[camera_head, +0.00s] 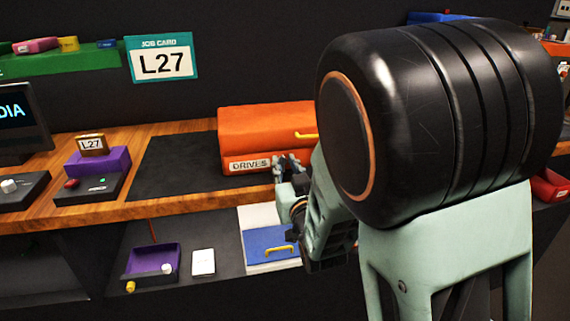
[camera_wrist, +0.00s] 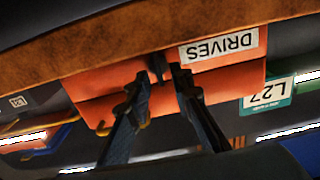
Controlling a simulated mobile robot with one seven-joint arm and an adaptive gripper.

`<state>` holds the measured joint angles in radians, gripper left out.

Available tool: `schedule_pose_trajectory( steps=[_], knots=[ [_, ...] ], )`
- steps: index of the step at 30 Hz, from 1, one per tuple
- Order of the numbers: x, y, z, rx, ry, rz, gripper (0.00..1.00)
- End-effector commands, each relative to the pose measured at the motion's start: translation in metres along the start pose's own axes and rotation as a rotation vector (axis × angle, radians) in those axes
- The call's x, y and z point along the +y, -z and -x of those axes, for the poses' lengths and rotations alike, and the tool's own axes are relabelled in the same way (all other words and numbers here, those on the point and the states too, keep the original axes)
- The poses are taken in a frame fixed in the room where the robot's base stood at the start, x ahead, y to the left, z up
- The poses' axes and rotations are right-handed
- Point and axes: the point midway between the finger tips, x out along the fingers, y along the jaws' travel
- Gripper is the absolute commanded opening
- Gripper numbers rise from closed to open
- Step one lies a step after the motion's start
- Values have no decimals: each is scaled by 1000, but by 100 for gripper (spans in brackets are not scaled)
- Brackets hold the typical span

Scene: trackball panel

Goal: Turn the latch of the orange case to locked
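The orange case (camera_head: 262,125), labelled DRIVES, sits closed on a dark mat on the wooden counter. It shows upside down in the wrist view (camera_wrist: 105,92), label (camera_wrist: 219,47) to the right. My gripper (camera_head: 284,163) is at the case's front, just right of the label in the head view. In the wrist view my gripper (camera_wrist: 162,78) has its two fingers apart, tips near the front face. A small dark piece, apparently the latch (camera_wrist: 157,66), shows between the fingertips. Contact and the latch's exact angle cannot be told. My arm hides the case's right part in the head view.
The dark mat (camera_head: 165,165) is bare left of the case. A purple block with an L27 tag (camera_head: 97,160) stands farther left.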

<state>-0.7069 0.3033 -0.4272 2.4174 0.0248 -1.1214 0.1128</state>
Motion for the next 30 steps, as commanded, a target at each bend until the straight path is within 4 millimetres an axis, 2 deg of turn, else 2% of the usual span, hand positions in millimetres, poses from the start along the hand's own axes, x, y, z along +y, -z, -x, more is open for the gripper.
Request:
schedule_pose_trajectory(
  steps=[1,5,19,30],
  knots=[
    [0,0,0,0,0,0,13],
    [0,0,0,0,0,0,0],
    [-1,0,0,2,1,41,0],
    [-3,-2,0,3,-1,296,0]
  ],
)
